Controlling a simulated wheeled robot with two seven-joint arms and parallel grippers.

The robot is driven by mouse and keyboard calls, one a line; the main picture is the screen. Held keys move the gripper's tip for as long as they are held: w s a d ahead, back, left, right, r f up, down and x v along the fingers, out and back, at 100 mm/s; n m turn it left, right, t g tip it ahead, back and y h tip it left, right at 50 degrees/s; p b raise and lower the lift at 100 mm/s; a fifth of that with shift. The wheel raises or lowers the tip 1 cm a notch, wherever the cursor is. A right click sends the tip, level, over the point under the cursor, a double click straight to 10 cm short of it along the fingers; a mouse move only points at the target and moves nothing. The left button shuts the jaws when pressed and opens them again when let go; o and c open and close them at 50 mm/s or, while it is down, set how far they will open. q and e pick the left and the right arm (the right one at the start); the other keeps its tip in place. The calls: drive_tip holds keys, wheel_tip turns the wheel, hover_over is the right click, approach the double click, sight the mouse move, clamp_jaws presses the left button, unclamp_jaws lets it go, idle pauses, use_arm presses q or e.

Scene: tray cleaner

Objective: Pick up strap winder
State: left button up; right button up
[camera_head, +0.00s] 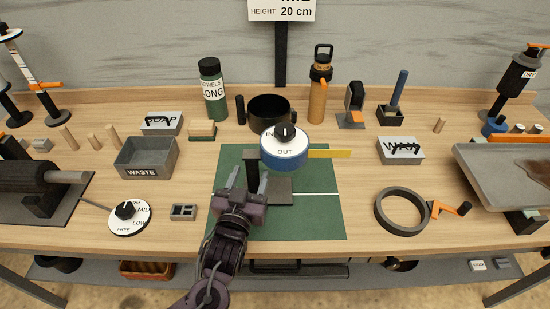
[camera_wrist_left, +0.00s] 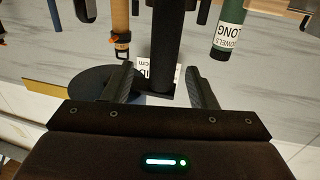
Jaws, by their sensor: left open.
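The likely strap winder (camera_head: 284,153) is a round blue drum with a white top, a black dial marked IN and OUT, and a yellow strip (camera_head: 330,154) out to the right. A dark upright handle (camera_head: 251,170) hangs at its left. My left gripper (camera_head: 245,183) is open at this handle. In the left wrist view the dark handle (camera_wrist_left: 165,50) stands between the parted fingers (camera_wrist_left: 162,88), with the blue drum (camera_wrist_left: 100,80) and yellow strip (camera_wrist_left: 50,88) at left. I cannot tell whether a finger touches it. My right gripper is out of view.
The drum is over a green mat (camera_head: 320,220). A grey ring (camera_head: 400,212) with an orange crank lies right, and a FREE/LOW/MID dial (camera_head: 128,217) left. A black bowl (camera_head: 268,112), green bottle (camera_head: 211,90) and orange bottle (camera_head: 318,95) stand behind. The mat's front is clear.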

sight(251, 170)
use_arm(q)
drive_tip(key=w, duration=0.3)
drive_tip(key=shift+d, duration=0.15)
drive_tip(key=shift+w+d+p, duration=0.1)
drive_tip(key=shift+w+p, duration=0.2)
drive_tip(key=shift+w, duration=0.2)
drive_tip(key=c, duration=0.9)
clamp_jaws()
drive_tip(key=shift+r, duration=0.1)
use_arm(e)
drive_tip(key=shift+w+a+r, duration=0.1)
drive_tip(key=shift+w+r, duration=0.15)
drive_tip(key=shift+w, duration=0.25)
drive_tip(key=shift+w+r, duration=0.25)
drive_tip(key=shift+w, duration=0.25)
